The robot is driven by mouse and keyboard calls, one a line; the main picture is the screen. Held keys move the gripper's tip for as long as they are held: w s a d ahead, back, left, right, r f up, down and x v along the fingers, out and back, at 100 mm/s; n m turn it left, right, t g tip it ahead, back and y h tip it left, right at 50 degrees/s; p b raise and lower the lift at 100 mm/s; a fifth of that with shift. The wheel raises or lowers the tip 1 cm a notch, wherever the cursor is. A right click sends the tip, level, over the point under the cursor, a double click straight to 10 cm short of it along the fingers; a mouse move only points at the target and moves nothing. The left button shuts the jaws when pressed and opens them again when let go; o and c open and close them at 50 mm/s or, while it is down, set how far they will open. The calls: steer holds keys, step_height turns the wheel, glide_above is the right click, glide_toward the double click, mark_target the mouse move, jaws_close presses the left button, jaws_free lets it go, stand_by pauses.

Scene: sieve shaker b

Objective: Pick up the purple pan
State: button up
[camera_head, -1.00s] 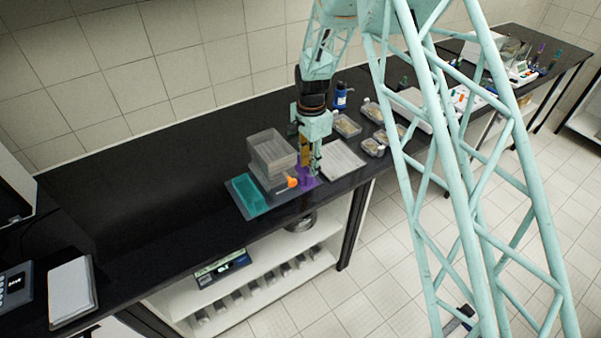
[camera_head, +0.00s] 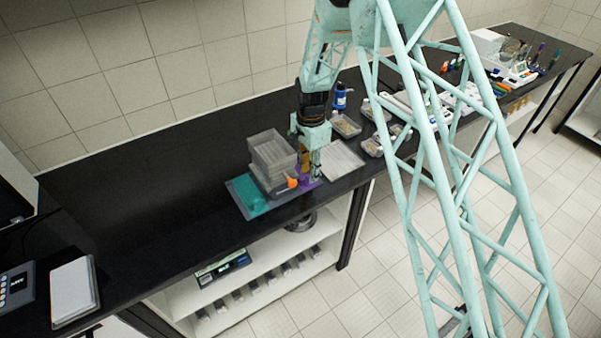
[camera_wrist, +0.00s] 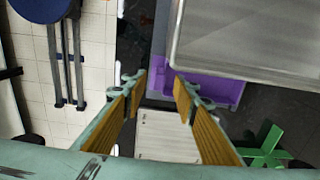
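The purple pan (camera_head: 309,185) lies on the black bench, right beside a stack of clear grey pans (camera_head: 271,154). In the wrist view, the purple pan (camera_wrist: 217,92) shows as a flat purple tray, partly covered by the clear stack (camera_wrist: 250,38). My gripper (camera_head: 310,168) points down over the purple pan near the bench's front edge. In the wrist view, my gripper (camera_wrist: 161,82) is open. The near edge of the purple pan shows between and beyond its fingertips. I cannot tell the exact height gap.
A teal tray (camera_head: 247,194) is left of the stack. A pale flat slab (camera_head: 340,160) is close on the right. Small clear containers (camera_head: 346,126) and a blue bottle (camera_head: 340,96) stand behind.

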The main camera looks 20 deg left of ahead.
steer(key=shift+f, duration=1.3)
steer(key=shift+c, duration=0.6)
jaws_close()
